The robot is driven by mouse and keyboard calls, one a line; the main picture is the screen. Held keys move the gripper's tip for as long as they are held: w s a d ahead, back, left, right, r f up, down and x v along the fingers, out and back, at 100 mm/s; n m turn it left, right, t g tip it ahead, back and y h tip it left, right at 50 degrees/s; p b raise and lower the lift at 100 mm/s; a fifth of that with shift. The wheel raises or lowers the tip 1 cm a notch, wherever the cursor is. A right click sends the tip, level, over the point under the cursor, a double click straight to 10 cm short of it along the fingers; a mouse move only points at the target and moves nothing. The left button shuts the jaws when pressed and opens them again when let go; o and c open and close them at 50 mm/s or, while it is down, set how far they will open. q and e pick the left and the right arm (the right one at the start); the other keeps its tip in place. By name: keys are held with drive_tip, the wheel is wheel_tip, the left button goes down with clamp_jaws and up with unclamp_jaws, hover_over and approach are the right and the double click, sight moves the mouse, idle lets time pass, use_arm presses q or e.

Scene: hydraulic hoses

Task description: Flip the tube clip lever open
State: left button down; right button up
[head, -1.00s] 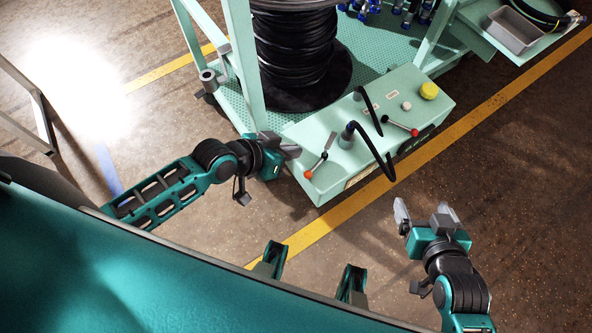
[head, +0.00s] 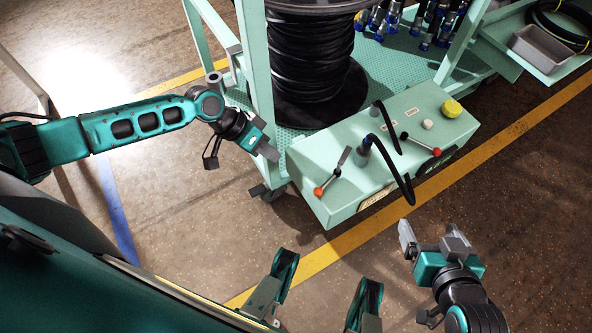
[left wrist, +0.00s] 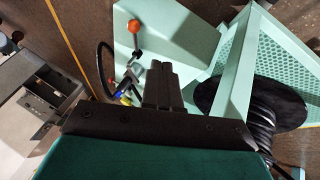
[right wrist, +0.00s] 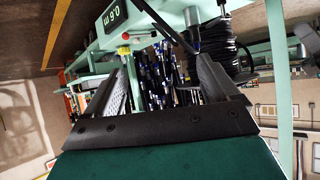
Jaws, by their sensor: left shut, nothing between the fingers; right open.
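A pale green box (head: 350,200) carries two levers. The orange-knobbed lever (head: 334,170) is at its left end, with its arm slanting up and right from the knob. It also shows in the left wrist view, orange knob (left wrist: 134,27). The red-knobbed lever (head: 421,145) is at the right. A black hose (head: 396,172) arches up out of the box between them. My left gripper (head: 272,153) is shut and empty, just left of the box's left edge, apart from the lever. My right gripper (head: 431,233) is open and empty in front of the box.
A yellow button (head: 452,107) and a white button (head: 427,124) sit at the box's right end. A hose reel (head: 315,60) stands behind on the green cart. A grey tray (head: 541,48) is on the shelf at right. Floor in front is clear.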

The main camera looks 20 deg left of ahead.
use_arm(q)
drive_tip(key=d+f+b, duration=0.1)
drive_tip(key=d+f, duration=0.2)
drive_tip(key=d+f+b, duration=0.1)
drive_tip(key=d+f, duration=0.2)
drive_tip(key=d+f+b, duration=0.1)
drive_tip(key=d+f, duration=0.1)
drive_tip(key=shift+w+d+f, duration=0.3)
drive_tip(key=shift+d+f, duration=0.1)
use_arm(e)
drive_tip(key=shift+w+a+f+y, duration=0.15)
drive_tip(key=shift+a+f, duration=0.15)
drive_tip(key=shift+f, duration=0.15)
drive_tip(key=shift+a+f+y, duration=0.15)
drive_tip(key=shift+a+f, duration=0.1)
drive_tip(key=shift+f, duration=0.15)
drive_tip(key=shift+r, duration=0.1)
